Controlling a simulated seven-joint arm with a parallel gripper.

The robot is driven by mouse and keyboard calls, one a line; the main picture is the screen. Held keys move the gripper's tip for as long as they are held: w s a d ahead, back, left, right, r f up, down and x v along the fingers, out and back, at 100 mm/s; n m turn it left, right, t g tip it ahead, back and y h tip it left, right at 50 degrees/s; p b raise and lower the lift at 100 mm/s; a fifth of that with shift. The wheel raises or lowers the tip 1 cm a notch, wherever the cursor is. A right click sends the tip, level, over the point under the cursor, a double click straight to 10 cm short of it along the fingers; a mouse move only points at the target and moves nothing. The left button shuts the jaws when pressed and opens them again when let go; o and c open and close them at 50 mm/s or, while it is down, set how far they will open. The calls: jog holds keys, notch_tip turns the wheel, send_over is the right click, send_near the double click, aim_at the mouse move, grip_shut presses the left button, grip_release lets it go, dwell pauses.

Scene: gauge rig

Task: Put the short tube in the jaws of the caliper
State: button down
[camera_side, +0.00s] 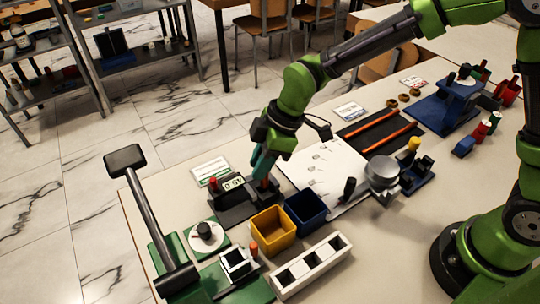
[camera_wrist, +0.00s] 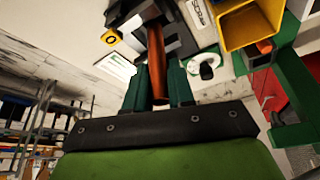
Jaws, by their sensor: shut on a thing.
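My gripper (camera_side: 263,172) is low over the right end of the caliper (camera_side: 236,209), a dark device with a display reading about 45.0. In the wrist view, the teal fingers of my gripper (camera_wrist: 155,82) are shut on an orange-brown tube (camera_wrist: 157,60). The tube's far end reaches to the dark caliper body (camera_wrist: 183,38). I cannot tell whether it touches the jaws or lies between them. In the side view, the tube is mostly hidden by the fingers.
A yellow bin (camera_side: 272,236) and a blue bin (camera_side: 306,211) stand just right of the caliper. A white slotted block (camera_side: 311,267) and a green dial plate (camera_side: 206,236) are in front. A black hammer-like lever (camera_side: 150,213) rises at left. A white card (camera_side: 210,171) lies behind.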

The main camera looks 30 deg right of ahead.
aim_at(261, 186)
jog(key=shift+f, duration=1.75)
jog(key=c, duration=1)
grip_release()
jog(key=shift+f, duration=0.15)
jog(key=shift+o, duration=0.2)
jog(key=v, duration=1.2)
jog(key=s+d+r+m+t+h, duration=0.1)
jog(key=s+d+r+m, duration=0.3)
jog(key=d+m, duration=0.5)
jog(key=s+d+r+m+t+h, duration=0.1)
jog(key=s+d+r+m+t, duration=0.3)
jog(key=s+d+m, duration=0.4)
jog(key=shift+s+d+m, duration=0.4)
jog(key=shift+s+d, duration=0.2)
jog(key=shift+s, duration=0.15)
